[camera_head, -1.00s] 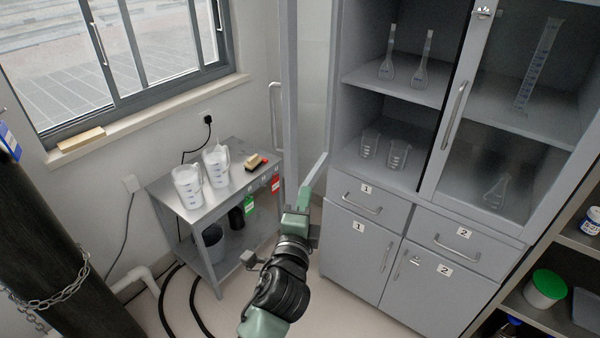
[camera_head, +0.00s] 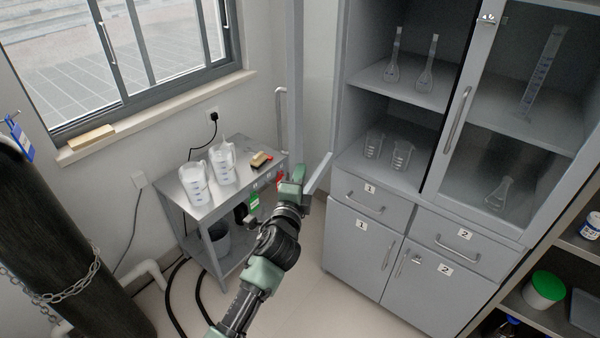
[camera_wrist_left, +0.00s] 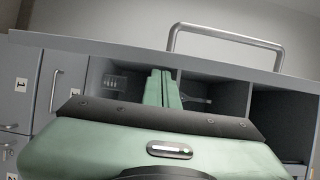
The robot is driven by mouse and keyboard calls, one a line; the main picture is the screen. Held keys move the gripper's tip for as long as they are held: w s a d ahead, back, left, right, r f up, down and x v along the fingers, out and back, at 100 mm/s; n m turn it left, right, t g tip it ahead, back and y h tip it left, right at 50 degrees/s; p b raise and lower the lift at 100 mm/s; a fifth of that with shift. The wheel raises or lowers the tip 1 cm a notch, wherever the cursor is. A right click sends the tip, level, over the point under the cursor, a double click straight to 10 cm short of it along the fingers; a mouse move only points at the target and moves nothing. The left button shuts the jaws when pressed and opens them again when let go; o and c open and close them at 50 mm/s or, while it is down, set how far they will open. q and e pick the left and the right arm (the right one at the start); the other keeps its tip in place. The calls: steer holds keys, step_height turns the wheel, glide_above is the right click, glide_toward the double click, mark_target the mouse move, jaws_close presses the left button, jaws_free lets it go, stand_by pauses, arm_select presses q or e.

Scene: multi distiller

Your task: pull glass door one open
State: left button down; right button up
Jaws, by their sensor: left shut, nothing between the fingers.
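Glass door one (camera_head: 297,80) is the tall grey-framed door at the left of the cabinet in the head view. It stands swung wide open, seen nearly edge-on, with its bar handle (camera_head: 281,120) on the side away from the shelves. My left gripper (camera_head: 298,174) is shut and empty by the door's lower corner; I cannot tell whether it touches. In the left wrist view its closed fingers (camera_wrist_left: 162,88) point toward the door frame (camera_wrist_left: 225,68), and the handle (camera_wrist_left: 225,35) stands beyond the frame. My right gripper is not in view.
The opened cabinet shelves (camera_head: 400,95) hold flasks and beakers. Glass door two (camera_head: 455,120) is shut to the right, above drawers and lower cupboards. A metal side table (camera_head: 222,200) with two jugs stands left of the door. A dark chained cylinder (camera_head: 50,240) is at far left.

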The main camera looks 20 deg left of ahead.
arm_select(q)
steer(key=w+a+m+h+p, duration=0.1)
steer(key=w+a+p, duration=0.1)
steer(key=a, duration=1)
steer(key=shift+w+a+h+p, duration=0.2)
steer(key=shift+w+h+p, duration=0.05)
steer(key=shift+h+p, duration=0.2)
